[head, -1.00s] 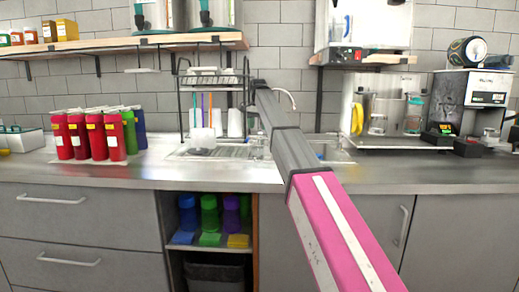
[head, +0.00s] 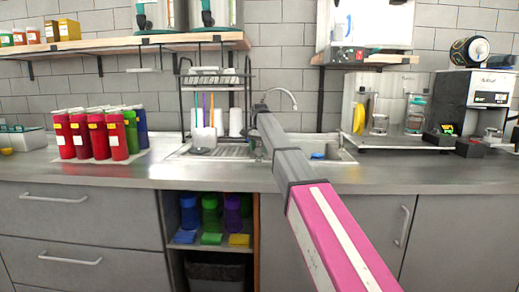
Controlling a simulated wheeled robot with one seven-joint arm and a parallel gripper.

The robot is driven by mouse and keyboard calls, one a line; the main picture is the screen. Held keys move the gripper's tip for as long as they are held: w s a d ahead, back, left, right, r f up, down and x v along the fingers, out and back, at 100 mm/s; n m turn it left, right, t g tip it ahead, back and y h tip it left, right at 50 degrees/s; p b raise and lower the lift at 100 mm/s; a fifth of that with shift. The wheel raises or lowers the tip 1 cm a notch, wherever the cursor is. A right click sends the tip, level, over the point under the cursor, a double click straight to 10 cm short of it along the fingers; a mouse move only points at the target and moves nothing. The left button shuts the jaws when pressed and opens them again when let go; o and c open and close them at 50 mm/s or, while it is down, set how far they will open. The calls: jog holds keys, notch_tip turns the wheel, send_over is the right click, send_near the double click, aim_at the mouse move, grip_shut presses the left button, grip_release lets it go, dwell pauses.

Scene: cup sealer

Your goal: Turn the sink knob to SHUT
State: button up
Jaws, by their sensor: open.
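The sink (head: 345,156) is set in the counter, with a curved metal faucet (head: 284,91) rising behind my arm. I cannot make out the sink knob; my arm covers the area around the faucet's base. My arm reaches from the lower right towards the sink. My gripper (head: 260,106) is a small dark shape at its far end, open, just left of the faucet's spout in the picture. Its fingers are too small to make out, and I cannot tell whether it touches anything.
A black dish rack (head: 181,105) with cups stands left of the faucet. Several red bottles (head: 83,136) stand farther left on the counter (head: 200,174). A coffee machine (head: 481,95) is at the right. The counter front right of my arm is clear.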

jog(key=c, duration=0.9)
jog(key=shift+c, duration=0.2)
jog(key=shift+n, duration=0.3)
jog(key=n, duration=1.3)
jog(key=shift+a, duration=0.1)
jog(key=shift+n, duration=2.1)
